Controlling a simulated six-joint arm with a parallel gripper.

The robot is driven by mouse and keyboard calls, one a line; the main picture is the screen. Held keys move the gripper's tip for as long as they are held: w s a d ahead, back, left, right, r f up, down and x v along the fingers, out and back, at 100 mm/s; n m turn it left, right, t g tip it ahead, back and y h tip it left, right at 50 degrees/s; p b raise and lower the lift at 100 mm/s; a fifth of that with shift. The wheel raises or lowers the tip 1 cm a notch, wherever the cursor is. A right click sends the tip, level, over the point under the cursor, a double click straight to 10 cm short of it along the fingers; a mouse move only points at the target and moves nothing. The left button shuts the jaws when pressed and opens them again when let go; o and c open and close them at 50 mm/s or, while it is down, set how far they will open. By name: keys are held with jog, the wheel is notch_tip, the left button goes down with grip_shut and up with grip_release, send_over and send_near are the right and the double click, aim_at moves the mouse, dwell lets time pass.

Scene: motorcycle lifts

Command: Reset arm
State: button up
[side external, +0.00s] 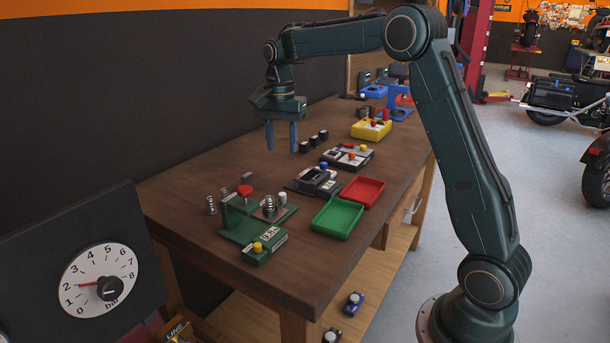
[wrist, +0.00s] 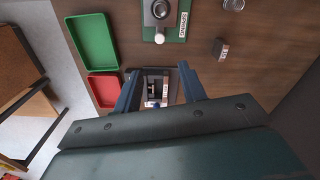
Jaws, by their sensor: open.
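My gripper (side external: 281,136) hangs above the wooden workbench (side external: 190,195) with its blue fingers pointing down. The fingers are apart with nothing between them. In the wrist view my gripper (wrist: 160,90) shows both fingers spread, with a dark device (wrist: 157,82) on the bench visible below and between them. My arm reaches over the bench from the right, its upper links bent high.
Below are a green tray (side external: 338,218), a red tray (side external: 362,191), a dark device (side external: 314,181), a green press-like fixture (side external: 245,215) and a yellow box (side external: 371,129). Small black blocks (side external: 304,146) stand near the wall. A gauge panel (side external: 98,280) is at the front left.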

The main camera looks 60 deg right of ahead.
dwell(0.3)
jog(key=s+a+r+n+t, duration=0.1)
jog(key=s+a+r+n, duration=0.3)
jog(key=s, duration=0.4)
jog(key=s+a+r+n+t, duration=0.25)
jog(key=s+a+n, duration=0.2)
jog(key=s, duration=0.25)
jog(key=s+a+f+n+t, duration=0.1)
jog(key=s+a+f+n, duration=0.1)
jog(key=s, duration=0.5)
jog(key=s+a+f+n+t, duration=0.1)
jog(key=s+a+f+n, duration=0.1)
jog(key=s, duration=0.6)
jog(key=shift+s+a+n, duration=0.3)
jog(key=shift+a+n, duration=0.15)
jog(key=shift+n, duration=0.8)
